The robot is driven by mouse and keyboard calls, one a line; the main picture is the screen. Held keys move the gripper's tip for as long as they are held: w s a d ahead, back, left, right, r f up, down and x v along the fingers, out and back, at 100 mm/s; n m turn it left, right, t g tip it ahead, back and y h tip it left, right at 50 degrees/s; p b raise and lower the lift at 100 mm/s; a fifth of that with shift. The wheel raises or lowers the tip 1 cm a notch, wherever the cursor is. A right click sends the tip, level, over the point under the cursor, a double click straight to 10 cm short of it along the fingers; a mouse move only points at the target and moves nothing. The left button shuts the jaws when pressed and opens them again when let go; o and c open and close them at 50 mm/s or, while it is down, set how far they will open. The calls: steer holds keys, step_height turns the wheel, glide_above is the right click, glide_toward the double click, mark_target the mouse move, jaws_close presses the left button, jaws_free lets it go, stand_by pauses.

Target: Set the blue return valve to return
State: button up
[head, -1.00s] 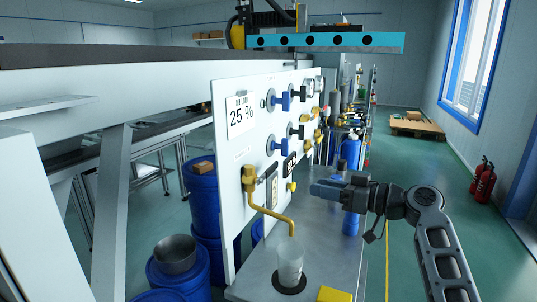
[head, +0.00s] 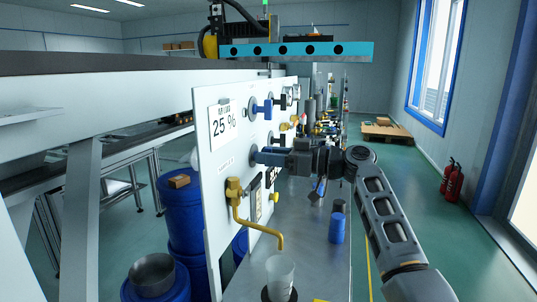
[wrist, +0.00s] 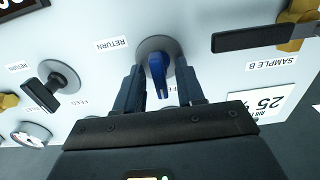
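The blue return valve handle (wrist: 157,70) sits on a round grey base (wrist: 152,46) on the white panel in the wrist view. A printed label RETURN (wrist: 110,43) is beside it, upside down in this view. My gripper (wrist: 159,82) is open, with one finger on each side of the blue handle. Gaps show between handle and fingers. In the head view my gripper (head: 264,157) is at the lower blue valve on the panel and hides most of its handle. The grey base (head: 253,155) shows at its tip.
Another blue-handled valve (head: 263,108) is above my gripper. A black-handled valve (wrist: 45,93) is beside the blue one. A yellow spout (head: 258,228) hangs over a clear cup (head: 280,275) on the bench. A blue bottle (head: 337,228) stands below my arm.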

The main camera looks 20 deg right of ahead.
steer(key=shift+w+a, duration=0.1)
steer(key=shift+a, duration=0.05)
steer(key=shift+c, duration=0.2)
jaws_close()
